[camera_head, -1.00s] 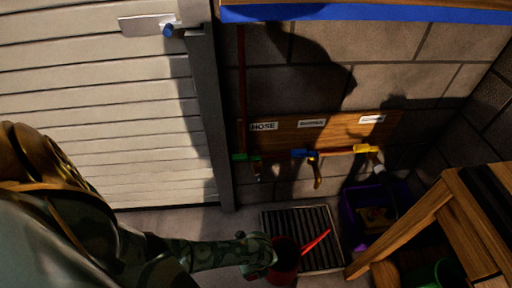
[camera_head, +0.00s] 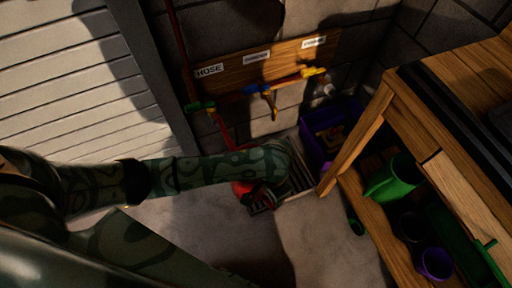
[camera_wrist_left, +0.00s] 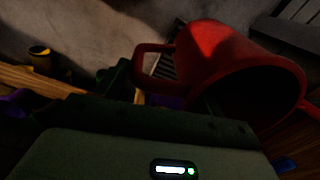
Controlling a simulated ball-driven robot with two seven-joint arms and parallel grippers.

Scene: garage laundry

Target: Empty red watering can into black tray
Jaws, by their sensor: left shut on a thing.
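The red watering can (camera_head: 241,188) is mostly hidden behind my left forearm in the head view; its thin red spout (camera_head: 222,130) rises up and left. In the left wrist view the can (camera_wrist_left: 215,55) is large and tilted, with a dark open mouth facing right and down; I cannot see what is inside. My left gripper (camera_head: 265,188) is shut on the can, by its handle side, at the near left part of the black tray. The slatted black tray (camera_head: 299,178) lies on the floor, partly covered by my arm. My right gripper is not in view.
A purple bin (camera_head: 315,152) stands behind the tray, by the wall. A wooden bench (camera_head: 350,140) is on the right, with a green can (camera_head: 391,178) and purple cup (camera_head: 436,263) on its shelf. Floor in front is clear.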

